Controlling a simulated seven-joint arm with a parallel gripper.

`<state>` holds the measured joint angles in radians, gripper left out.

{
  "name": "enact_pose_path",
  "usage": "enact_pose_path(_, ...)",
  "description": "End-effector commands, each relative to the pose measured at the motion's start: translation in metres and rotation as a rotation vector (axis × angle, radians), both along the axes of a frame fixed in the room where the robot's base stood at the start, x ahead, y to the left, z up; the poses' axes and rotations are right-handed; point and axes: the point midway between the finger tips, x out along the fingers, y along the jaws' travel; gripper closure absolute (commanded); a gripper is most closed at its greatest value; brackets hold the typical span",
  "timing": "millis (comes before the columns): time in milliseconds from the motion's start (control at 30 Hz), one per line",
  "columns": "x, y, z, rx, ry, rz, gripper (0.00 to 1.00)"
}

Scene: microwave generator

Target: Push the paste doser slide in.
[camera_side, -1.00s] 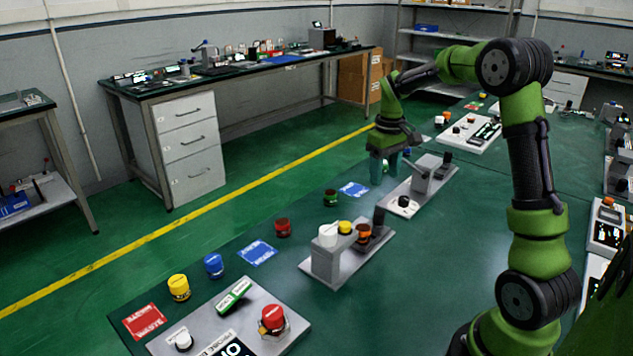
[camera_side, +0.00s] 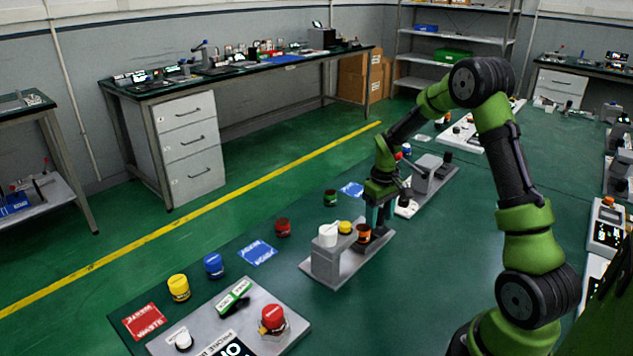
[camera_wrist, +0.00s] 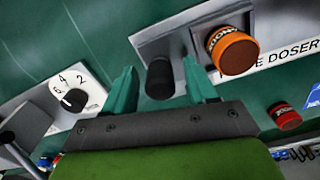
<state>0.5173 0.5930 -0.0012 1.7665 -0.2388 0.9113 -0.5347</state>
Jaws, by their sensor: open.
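The paste doser (camera_side: 335,275) is a long grey fixture with a white cup (camera_side: 328,235), a yellow cap and an orange-capped jar (camera_side: 364,233) on it. In the wrist view the orange cap (camera_wrist: 234,50) is beside part of the label, "E DOSER" (camera_wrist: 285,60). The doser's black slide handle (camera_wrist: 160,78) stands upright at the end of the grey base. My gripper (camera_side: 378,215) is open and low at that end. In the wrist view its teal fingers (camera_wrist: 160,68) appear on either side of the handle; contact cannot be told. The side view mostly hides the handle behind the gripper.
A second grey fixture (camera_side: 432,178) with a white numbered dial (camera_wrist: 72,98) stands close behind. Red (camera_side: 283,228) and green jars, and blue cards (camera_side: 257,253), lie left of the doser. A grey panel with a red knob (camera_side: 272,318) is at the front.

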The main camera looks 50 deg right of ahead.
Motion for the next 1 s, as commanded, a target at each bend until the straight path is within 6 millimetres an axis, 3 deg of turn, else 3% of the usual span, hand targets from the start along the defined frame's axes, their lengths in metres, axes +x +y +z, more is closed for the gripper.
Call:
enact_pose_path(67, 0.0, 0.0, 0.0, 0.0, 0.0, 0.0, 0.45)
enact_pose_path(433, 0.0, 0.0, 0.001, 0.0, 0.0, 0.0, 1.0)
enact_pose_path(700, 0.0, 0.006, 0.001, 0.0, 0.0, 0.002, 1.0)
enact_pose_path(1000, 0.001, 0.073, 0.002, 0.0, 0.0, 0.008, 1.0)
